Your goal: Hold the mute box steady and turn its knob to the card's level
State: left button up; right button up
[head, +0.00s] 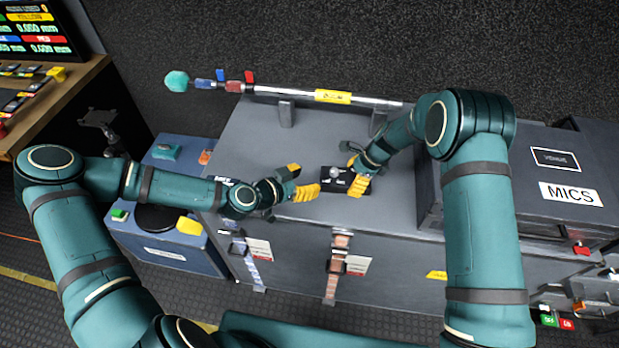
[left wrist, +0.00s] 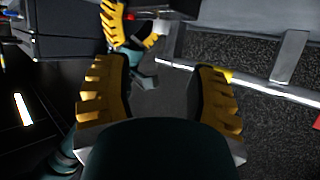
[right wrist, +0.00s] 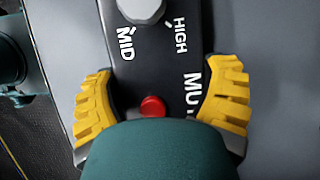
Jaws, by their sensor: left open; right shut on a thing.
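The mute box (head: 327,187) is a small black box lying on the grey case top; in the right wrist view its black face (right wrist: 180,60) shows MID, HIGH, part of MUTE and a red button (right wrist: 152,107). Its grey knob (head: 337,173) also shows cut off at the top of the right wrist view (right wrist: 142,8); its setting is unclear. My right gripper (head: 357,175) is shut on the box's right end, one finger at each side. My left gripper (head: 303,181) is open and empty, just left of the box, apart from the knob. I cannot identify the level card.
A pole (head: 375,101) with a teal tip lies on supports along the case's back edge. A dark MICS case (head: 520,200) stands right of the box. A blue case (head: 160,245) is at left, a console desk (head: 60,105) beyond. The grey top (head: 255,140) behind the box is clear.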

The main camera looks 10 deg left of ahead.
aim_at(334, 171)
pick_arm(q)
jog(key=shift+m+g+h, duration=0.3)
jog(key=shift+m+g, duration=0.1)
jog(key=shift+m, duration=0.1)
jog(key=x, duration=1.2)
jog(key=shift+w+a, duration=0.35)
grip_shut()
